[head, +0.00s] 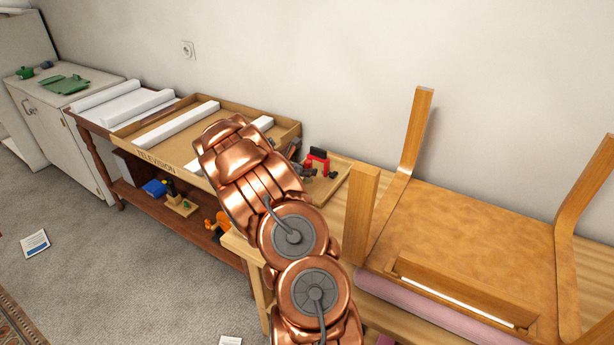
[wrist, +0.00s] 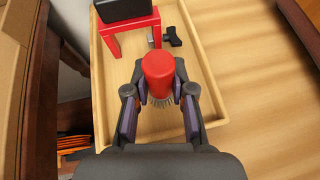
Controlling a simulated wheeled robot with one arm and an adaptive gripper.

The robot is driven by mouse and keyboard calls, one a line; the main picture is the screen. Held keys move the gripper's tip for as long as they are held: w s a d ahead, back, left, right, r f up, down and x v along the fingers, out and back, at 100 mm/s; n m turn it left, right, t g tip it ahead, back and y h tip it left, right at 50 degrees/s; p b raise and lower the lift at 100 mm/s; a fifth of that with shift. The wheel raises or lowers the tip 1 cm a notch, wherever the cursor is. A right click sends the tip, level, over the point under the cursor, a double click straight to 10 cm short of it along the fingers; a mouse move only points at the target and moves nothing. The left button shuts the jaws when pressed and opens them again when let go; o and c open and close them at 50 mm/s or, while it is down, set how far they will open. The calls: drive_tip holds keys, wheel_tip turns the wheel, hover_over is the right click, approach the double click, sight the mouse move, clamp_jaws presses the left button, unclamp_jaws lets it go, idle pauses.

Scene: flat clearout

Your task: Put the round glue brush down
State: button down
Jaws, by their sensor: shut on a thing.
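The round glue brush (wrist: 159,74) has a red round body with bristles at its lower end. It shows in the wrist view between my fingers. My gripper (wrist: 160,100) is shut on it and holds it over a shallow wooden tray (wrist: 204,62). I cannot tell whether the bristles touch the tray floor. In the head view my copper-coloured arm hides the brush and most of my gripper. The right part of the tray (head: 334,190) shows there on the wooden table.
In the tray, a red stand with a black top (wrist: 127,30) and a small black piece (wrist: 172,37) lie beyond the brush. A cardboard television box (head: 165,165) stands left of the tray. An upturned chair (head: 470,230) fills the table's right side.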

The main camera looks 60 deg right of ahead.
sight(307, 178)
drive_tip(key=shift+w+d, duration=0.15)
drive_tip(key=shift+w, duration=0.1)
drive_tip(key=shift+f+p, duration=0.5)
drive_tip(key=shift+f, duration=1.25)
drive_tip(key=shift+f, duration=0.2)
drive_tip(key=c, duration=1)
unclamp_jaws()
drive_tip(key=shift+r, duration=0.15)
drive_tip(key=shift+r, duration=0.15)
drive_tip(key=b+v, duration=0.1)
drive_tip(key=v, duration=1.1)
drive_tip(key=shift+b, duration=0.35)
